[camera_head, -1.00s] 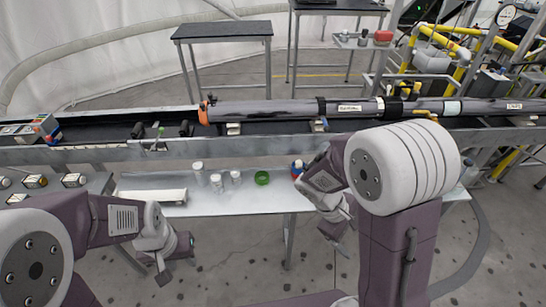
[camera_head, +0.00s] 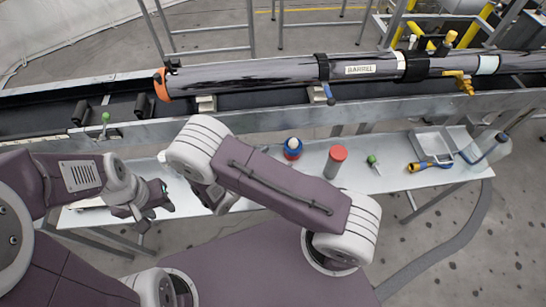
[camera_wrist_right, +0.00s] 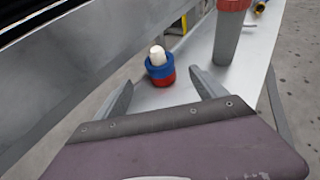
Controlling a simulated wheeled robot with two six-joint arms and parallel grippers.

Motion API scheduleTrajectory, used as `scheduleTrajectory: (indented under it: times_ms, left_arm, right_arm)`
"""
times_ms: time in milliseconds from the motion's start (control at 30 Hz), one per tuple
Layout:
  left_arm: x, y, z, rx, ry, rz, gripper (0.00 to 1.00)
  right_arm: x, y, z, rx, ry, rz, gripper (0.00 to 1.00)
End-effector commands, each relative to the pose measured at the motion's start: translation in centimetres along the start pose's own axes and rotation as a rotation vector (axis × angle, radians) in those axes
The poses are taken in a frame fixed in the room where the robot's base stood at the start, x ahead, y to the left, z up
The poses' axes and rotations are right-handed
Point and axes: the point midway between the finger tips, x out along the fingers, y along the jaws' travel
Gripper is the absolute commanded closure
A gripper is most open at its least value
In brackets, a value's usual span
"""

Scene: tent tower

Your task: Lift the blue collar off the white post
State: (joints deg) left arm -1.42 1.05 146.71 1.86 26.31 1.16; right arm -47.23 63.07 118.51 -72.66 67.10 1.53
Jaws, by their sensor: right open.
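The blue collar (camera_head: 292,153) sits around the white post (camera_head: 292,142) on the bench. It also shows in the right wrist view as a blue ring (camera_wrist_right: 160,70) low around the upright white post (camera_wrist_right: 157,54), with a red part (camera_wrist_right: 165,81) beneath it. My right gripper (camera_wrist_right: 162,79) is open and empty, its fingers either side of the collar in the picture and apart from it. In the head view my right arm hides this gripper. My left gripper (camera_head: 153,206) is at the bench's left part, away from the collar; its jaw gap is unclear.
A grey cylinder with a red top (camera_head: 335,162) stands right of the collar. Beyond it are a green-topped item (camera_head: 373,161), a yellow-and-blue tool (camera_head: 430,167) and a metal tray (camera_head: 432,143). A long barrel (camera_head: 250,75) on a rail runs behind the bench (camera_head: 400,182).

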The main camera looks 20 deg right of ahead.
Motion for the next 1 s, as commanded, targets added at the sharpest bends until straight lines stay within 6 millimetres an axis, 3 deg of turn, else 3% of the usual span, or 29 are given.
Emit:
scheduleTrajectory:
  times_ms: [500, 867, 1000]
  left_arm:
    - [0.1, 0.0, 0.0, 0.0, 0.0, 0.0, 0.64]
    - [0.1, 0.0, 0.0, 0.0, 0.0, 0.0, 0.64]
    - [0.1, 0.0, 0.0, 0.0, 0.0, 0.0, 0.64]
  right_arm:
    - [8.2, -0.2, 0.1, 0.003, 0.001, -0.008, 0.19]
    - [9.1, -0.1, 0.1, 0.004, 0.001, -0.004, 0.19]
    - [9.1, -0.1, 0.1, 0.004, 0.001, -0.004, 0.55]
